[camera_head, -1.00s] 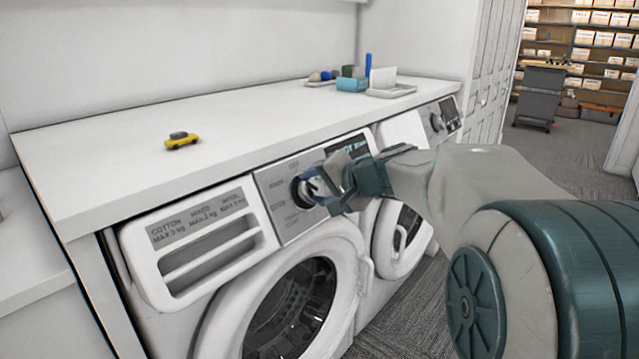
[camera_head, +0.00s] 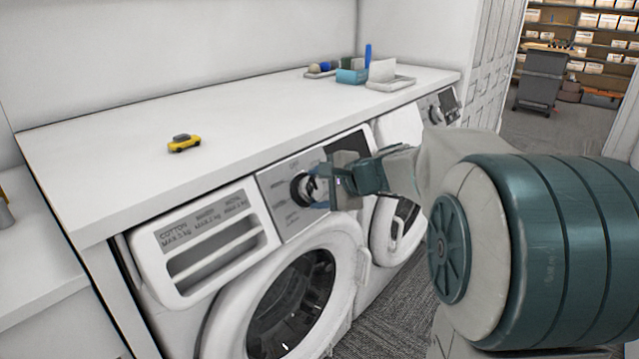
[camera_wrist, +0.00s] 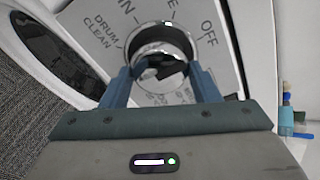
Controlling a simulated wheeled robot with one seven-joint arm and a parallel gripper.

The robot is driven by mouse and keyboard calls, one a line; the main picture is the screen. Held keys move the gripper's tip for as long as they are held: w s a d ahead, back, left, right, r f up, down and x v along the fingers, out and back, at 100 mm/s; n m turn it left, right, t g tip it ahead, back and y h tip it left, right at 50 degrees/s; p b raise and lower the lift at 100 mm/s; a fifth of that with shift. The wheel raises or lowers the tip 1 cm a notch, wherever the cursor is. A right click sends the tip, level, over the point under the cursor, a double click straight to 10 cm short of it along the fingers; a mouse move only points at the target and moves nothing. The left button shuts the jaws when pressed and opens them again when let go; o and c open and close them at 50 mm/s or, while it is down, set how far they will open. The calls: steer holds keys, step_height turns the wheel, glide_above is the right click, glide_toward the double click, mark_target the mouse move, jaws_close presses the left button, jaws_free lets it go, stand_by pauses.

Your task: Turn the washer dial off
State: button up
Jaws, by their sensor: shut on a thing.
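The washer dial (camera_head: 299,189) is a round dark and chrome knob on the silver panel of the near washer (camera_head: 275,305). My gripper (camera_head: 318,188) is at the dial, its blue fingers on either side of it. In the wrist view the chrome dial (camera_wrist: 160,38) sits between the two fingertips (camera_wrist: 162,73), and the gripper is shut on it. The label OFF (camera_wrist: 209,33) is right of the dial, and DRUM CLEAN (camera_wrist: 101,38) is left. The dial's pointer cannot be made out. The washer display (camera_head: 347,146) looks dark and is partly hidden by my gripper.
A white countertop (camera_head: 250,120) runs just above the panel. It bears a yellow toy car (camera_head: 184,143), a teal box (camera_head: 352,76) and a tray (camera_head: 390,83). A second machine (camera_head: 397,225) stands to the right, partly behind my arm.

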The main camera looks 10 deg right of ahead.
stand_by(0.3)
steer(key=o, duration=1)
steer(key=p+v, duration=0.2)
steer(key=v, duration=1.1)
steer(key=shift+s+d+r, duration=0.15)
steer(key=shift+s, duration=0.2)
